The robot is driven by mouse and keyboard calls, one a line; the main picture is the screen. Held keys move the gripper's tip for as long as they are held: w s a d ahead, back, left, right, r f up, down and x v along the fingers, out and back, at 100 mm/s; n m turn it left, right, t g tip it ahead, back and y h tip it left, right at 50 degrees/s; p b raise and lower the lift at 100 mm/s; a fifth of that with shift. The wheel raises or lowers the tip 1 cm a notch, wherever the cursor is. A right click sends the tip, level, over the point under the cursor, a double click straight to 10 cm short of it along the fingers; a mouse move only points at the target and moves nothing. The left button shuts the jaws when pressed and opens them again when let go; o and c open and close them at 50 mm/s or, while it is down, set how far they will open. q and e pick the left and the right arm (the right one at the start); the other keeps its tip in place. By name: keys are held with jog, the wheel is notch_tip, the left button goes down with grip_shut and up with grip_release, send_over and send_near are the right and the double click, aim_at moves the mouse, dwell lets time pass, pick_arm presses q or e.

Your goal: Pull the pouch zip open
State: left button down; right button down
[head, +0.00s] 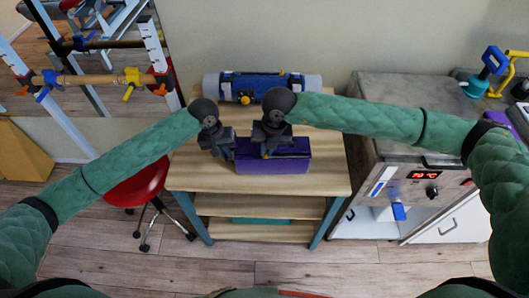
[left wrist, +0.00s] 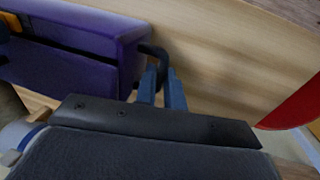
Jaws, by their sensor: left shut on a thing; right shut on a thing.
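A purple pouch (head: 258,168) sits on the wooden table (head: 325,180), in front of me. In the left wrist view the pouch (left wrist: 75,75) fills the upper left, with a dark band along it. My left gripper (head: 231,154) is at the pouch's left end. In the left wrist view its blue fingers (left wrist: 162,85) are shut on a dark loop (left wrist: 154,52) at that end. My right gripper (head: 268,152) is shut over the top of the pouch, left of its middle. What it grips, probably the zip pull, is hidden by the gripper.
A grey roll with a blue holder (head: 265,83) lies behind the pouch. A red stool (head: 140,186) stands left of the table; it also shows in the left wrist view (left wrist: 295,108). A cabinet with a red display (head: 423,175) stands on the right. The table front is clear.

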pick_arm(q)
jog(key=shift+a+f, duration=0.1)
pick_arm(e)
jog(key=shift+d, duration=6.05)
jog(key=c, duration=1.4)
grip_release()
jog(key=shift+o, duration=0.2)
notch_tip(320, 180, up, 8)
pick_arm(q)
jog(key=c, duration=1.5)
grip_release()
